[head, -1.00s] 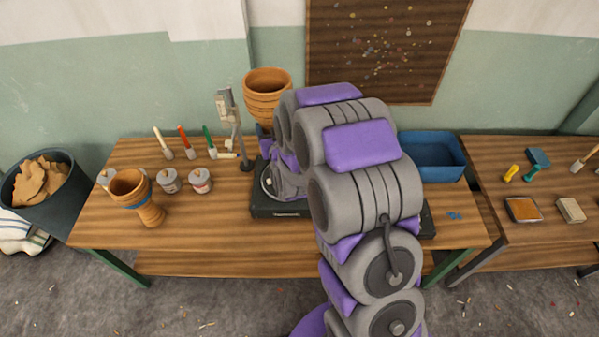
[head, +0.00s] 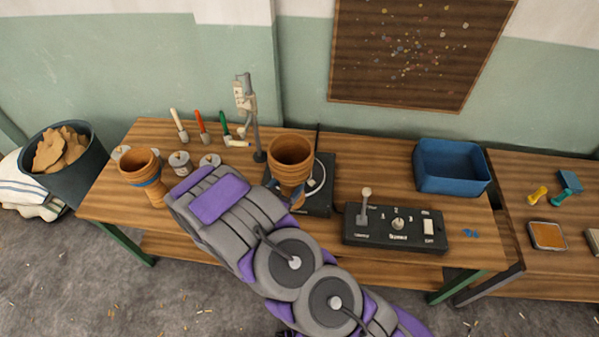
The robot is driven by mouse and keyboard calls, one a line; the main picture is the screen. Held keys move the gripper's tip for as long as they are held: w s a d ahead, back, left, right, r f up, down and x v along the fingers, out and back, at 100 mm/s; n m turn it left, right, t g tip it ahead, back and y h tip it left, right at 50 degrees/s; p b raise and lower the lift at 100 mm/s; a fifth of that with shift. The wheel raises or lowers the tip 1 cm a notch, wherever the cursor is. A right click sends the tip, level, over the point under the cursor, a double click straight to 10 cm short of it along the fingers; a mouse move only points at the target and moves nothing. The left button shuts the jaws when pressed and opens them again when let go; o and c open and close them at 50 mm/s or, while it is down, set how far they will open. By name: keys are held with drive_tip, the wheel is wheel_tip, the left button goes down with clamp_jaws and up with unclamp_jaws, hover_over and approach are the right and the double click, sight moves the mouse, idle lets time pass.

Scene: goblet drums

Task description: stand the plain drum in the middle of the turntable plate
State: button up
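The plain drum (head: 291,155), orange-brown with a ribbed wide bowl, is upright over the turntable, mouth up. Its narrow lower part is partly hidden by my arm, so I cannot tell whether its foot touches the plate. The turntable plate (head: 321,172) is a pale round disc on a black box (head: 319,205); its right rim shows, the rest is behind the drum. My arm reaches in from the lower right and bends near the drum's left. My gripper is mostly hidden behind arm links; only a small bluish-purple piece shows by the drum's stem. Its fingers cannot be made out.
A drum with a blue band (head: 141,168) stands at the table's left, by several paint tins (head: 180,163) and brushes. A grey stand (head: 250,115) rises close behind the drum. A black control box (head: 395,228) and a blue bin (head: 452,167) are to the right.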

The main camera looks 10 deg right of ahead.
drive_tip(key=shift+w+d+f, duration=0.1)
drive_tip(key=shift+w, duration=0.15)
drive_tip(key=w+d+f+b, duration=0.2)
drive_tip(key=w, duration=0.5)
drive_tip(key=w+d+f+b, duration=0.2)
drive_tip(key=w+d+f, duration=0.1)
drive_tip(key=w, duration=0.4)
drive_tip(key=o, duration=1.6)
drive_tip(key=shift+a, duration=0.2)
drive_tip(key=shift+c, duration=0.2)
drive_tip(key=shift+a, duration=0.1)
drive_tip(key=shift+s, duration=0.1)
